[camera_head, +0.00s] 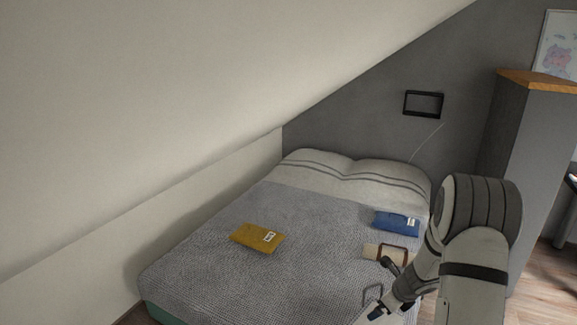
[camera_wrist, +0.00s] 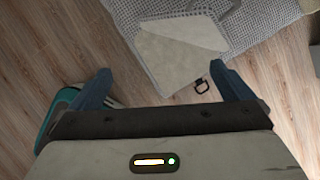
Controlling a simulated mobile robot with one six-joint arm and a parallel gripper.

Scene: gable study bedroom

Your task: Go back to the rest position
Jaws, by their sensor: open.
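My gripper (camera_head: 377,312) is low over the near right part of the bed in the head view, with my arm coming in from the right.
The bed (camera_head: 205,285) holds a yellow pouch (camera_head: 257,238), a blue pouch (camera_head: 397,223) and a beige item with a brown frame (camera_head: 384,253). A sloped ceiling closes the left side. A tall grey cabinet (camera_head: 530,135) stands right. Wooden floor (camera_wrist: 50,40) shows below.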

